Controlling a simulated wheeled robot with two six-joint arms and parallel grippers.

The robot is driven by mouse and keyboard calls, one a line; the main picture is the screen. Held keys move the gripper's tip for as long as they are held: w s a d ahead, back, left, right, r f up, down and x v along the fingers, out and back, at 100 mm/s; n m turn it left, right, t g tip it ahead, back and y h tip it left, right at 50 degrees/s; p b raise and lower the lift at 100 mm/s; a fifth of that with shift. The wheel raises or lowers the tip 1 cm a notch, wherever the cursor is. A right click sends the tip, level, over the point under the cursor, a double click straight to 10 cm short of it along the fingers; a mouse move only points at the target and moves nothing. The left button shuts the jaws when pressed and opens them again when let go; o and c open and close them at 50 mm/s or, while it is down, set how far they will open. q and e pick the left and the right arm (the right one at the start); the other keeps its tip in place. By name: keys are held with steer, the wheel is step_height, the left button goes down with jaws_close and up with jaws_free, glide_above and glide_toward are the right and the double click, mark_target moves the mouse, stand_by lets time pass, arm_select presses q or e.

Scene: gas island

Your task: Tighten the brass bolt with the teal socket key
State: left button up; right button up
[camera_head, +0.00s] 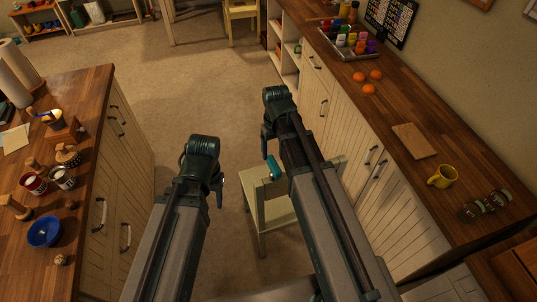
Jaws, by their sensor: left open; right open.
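My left gripper (219,192) hangs beyond the end of my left arm, over the floor in the aisle; it is open, and little of its fingers shows. My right gripper (266,146) is also open, mostly hidden behind my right arm. A small teal piece (273,168) shows just below it, at the top of a cream chair's back. I cannot tell whether this is the socket key, or whether the gripper touches it. I cannot make out a brass bolt in this view.
The cream chair (272,212) stands partly under my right arm. A wooden counter (85,125) with jars and a blue bowl (44,231) is at left. The floor ahead is clear.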

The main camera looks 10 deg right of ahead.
mark_target(274, 174)
steer(key=shift+f, duration=0.15)
step_height(274, 174, down, 14)
steer(key=b, duration=1.3)
steer(key=shift+r+b, duration=0.2)
steer(key=shift+b, duration=0.2)
jaws_close()
steer(key=c, duration=0.7)
jaws_free()
jaws_close()
